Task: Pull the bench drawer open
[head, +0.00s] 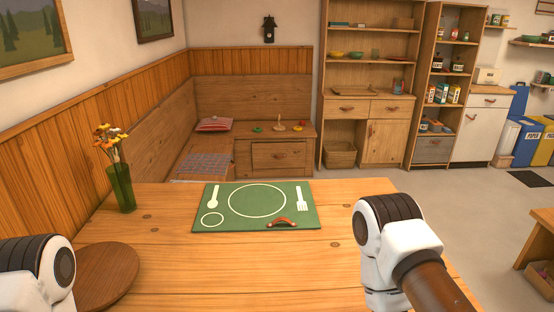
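The wooden corner bench (243,148) stands against the far wall, beyond the table. Its drawer front (292,160) is in the right part of the bench and looks flush with it, with a small dark pull near its middle. The drawer is small at this distance, so a slight gap cannot be told. Parts of my two arms show at the lower left and lower right, over the near table. Neither gripper shows in the head view.
A wooden table (345,262) fills the foreground, between me and the bench. On it are a green placemat (232,196) with a small reddish-brown curved piece (282,222), a round board (105,275) and a flower vase (121,188).

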